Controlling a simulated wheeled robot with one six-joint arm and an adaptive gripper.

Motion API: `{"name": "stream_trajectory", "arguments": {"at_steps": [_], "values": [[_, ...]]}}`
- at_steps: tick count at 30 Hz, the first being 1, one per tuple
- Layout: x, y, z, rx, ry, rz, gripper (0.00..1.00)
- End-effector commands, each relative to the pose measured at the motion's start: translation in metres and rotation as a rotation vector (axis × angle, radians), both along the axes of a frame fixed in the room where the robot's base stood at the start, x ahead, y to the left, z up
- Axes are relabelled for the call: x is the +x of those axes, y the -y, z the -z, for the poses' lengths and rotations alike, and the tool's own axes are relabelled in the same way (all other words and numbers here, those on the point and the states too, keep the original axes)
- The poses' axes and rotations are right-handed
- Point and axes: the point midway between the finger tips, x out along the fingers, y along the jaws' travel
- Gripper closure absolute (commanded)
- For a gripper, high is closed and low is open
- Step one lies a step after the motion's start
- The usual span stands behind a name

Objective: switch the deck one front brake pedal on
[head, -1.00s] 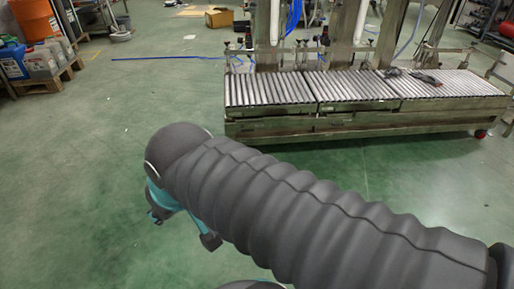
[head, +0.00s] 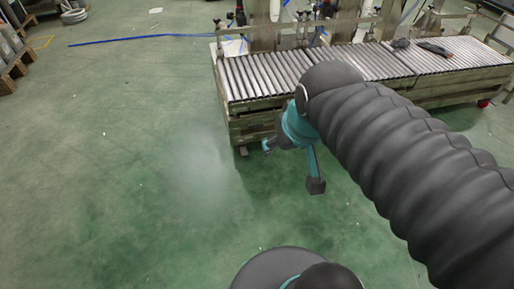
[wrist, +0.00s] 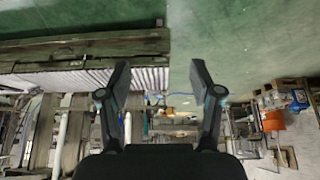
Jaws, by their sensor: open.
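The roller deck (head: 250,124) stands across the upper right of the head view, with metal rollers on top and a weathered side frame. It also shows upside down at the left of the wrist view (wrist: 90,45). I cannot make out a front brake pedal; a small dark foot (head: 243,152) shows under the deck's left front corner, too small to identify. My gripper (head: 291,166) is in front of the deck near that corner, partly hidden by my arm. In the wrist view my gripper (wrist: 161,77) has its fingers wide apart with nothing between them.
A red caster (head: 482,103) shows under the deck's right part. Dark tools (head: 433,49) lie on the rollers. Blue hose (head: 140,40) runs along the floor to the left. The green floor (head: 130,180) left of and before the deck is clear.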

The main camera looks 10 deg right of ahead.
Motion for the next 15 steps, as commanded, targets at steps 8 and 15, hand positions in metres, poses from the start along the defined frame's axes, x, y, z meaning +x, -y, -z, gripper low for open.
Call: {"name": "stream_trajectory", "arguments": {"at_steps": [8,15], "values": [[0.094,0.004,0.025,0.0,-0.026,0.012,0.35],[0.18,0.005,0.065,0.0,-0.04,0.013,0.35]]}}
